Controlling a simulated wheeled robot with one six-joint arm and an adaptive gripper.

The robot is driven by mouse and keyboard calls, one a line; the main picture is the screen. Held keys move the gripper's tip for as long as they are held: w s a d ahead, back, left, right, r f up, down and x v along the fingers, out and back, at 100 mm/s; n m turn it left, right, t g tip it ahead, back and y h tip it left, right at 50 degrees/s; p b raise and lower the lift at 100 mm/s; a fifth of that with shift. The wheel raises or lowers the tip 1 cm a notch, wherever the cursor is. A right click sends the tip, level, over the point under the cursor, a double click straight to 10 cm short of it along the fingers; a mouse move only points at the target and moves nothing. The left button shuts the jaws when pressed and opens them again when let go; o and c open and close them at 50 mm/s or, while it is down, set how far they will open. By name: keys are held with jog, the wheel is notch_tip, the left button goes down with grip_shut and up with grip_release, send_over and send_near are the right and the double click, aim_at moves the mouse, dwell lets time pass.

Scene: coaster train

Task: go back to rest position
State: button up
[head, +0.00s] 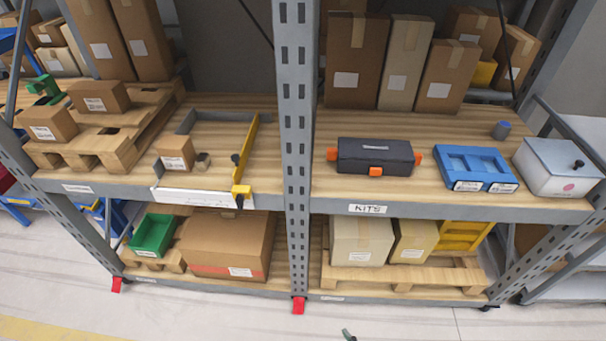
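My gripper cannot be made out in the head view. A small dark piece (348,335) shows at the bottom edge, and I cannot tell what it is. In front of me stands a grey metal rack with a wooden upper shelf (400,196) and a lower shelf. The floor (400,322) in front of the rack is pale and mostly bare.
A grey upright (297,120) divides the rack. On the right are a black toolbox (375,156), a blue tray (476,166) and a metal box (558,168). On the left are a yellow bar (244,150) and small cartons. A green bin (152,235) sits below.

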jog(key=s+d+r+m+t+h, duration=0.1)
jog(key=s+d+r, duration=0.25)
jog(key=s, duration=0.25)
jog(key=s+d+r+m+t+h, duration=0.1)
jog(key=s+d+r+m, duration=0.1)
jog(key=s+d, duration=0.3)
jog(key=s+d+r+m+t+h, duration=0.1)
jog(key=s+d+r+m+t, duration=0.1)
jog(key=s+r, duration=0.9)
notch_tip(320, 180, up, 3)
jog(key=shift+s+d+f+t+h, duration=0.2)
jog(key=shift+d+t+h, duration=0.2)
jog(key=shift+t, duration=0.1)
